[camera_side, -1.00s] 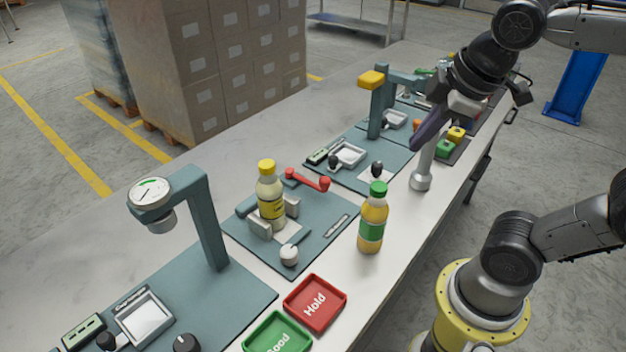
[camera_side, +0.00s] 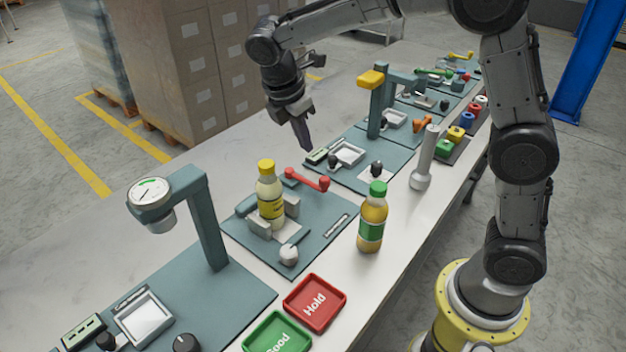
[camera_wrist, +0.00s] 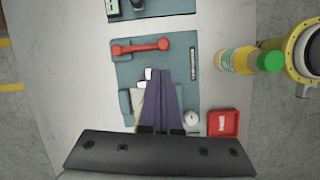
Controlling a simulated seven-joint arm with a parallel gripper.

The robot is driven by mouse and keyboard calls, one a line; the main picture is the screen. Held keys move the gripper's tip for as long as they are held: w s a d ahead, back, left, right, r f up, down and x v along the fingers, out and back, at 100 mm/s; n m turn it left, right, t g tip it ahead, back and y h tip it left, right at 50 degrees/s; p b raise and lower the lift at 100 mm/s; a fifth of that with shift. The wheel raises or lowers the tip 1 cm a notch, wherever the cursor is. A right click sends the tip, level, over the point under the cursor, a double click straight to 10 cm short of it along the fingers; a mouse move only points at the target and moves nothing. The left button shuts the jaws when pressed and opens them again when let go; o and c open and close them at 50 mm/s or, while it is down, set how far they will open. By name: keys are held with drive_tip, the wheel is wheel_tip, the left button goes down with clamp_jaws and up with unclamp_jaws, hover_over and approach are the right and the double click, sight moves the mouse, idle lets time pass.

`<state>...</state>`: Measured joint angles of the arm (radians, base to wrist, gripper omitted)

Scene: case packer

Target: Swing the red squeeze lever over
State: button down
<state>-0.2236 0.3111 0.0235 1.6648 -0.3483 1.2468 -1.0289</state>
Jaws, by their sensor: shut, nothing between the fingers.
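The red squeeze lever (camera_side: 308,179) is a red bar with a rounded knob at each end, on the teal squeeze station plate (camera_side: 318,243). In the wrist view the lever (camera_wrist: 141,47) lies across the top of the plate, ahead of the fingertips. A yellow-capped bottle (camera_side: 269,196) stands upright between grey jaws (camera_side: 290,205) on the plate. My gripper hides most of that bottle in the wrist view.
A green-capped bottle (camera_side: 373,218) stands right of the plate. A red Hold tray (camera_side: 315,303) and a green Good tray (camera_side: 277,333) lie in front. A gauge post (camera_side: 205,220) stands left and a yellow-topped post (camera_side: 375,105) behind.

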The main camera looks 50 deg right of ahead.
drive_tip(key=f, duration=0.1)
drive_tip(key=a+f, duration=0.1)
drive_tip(key=shift+w+f+g, duration=0.1)
drive_tip(key=shift+f+g, duration=0.2)
drive_tip(key=x, duration=1)
drive_tip(key=shift+d+n, duration=0.15)
drive_tip(key=shift+n, duration=0.15)
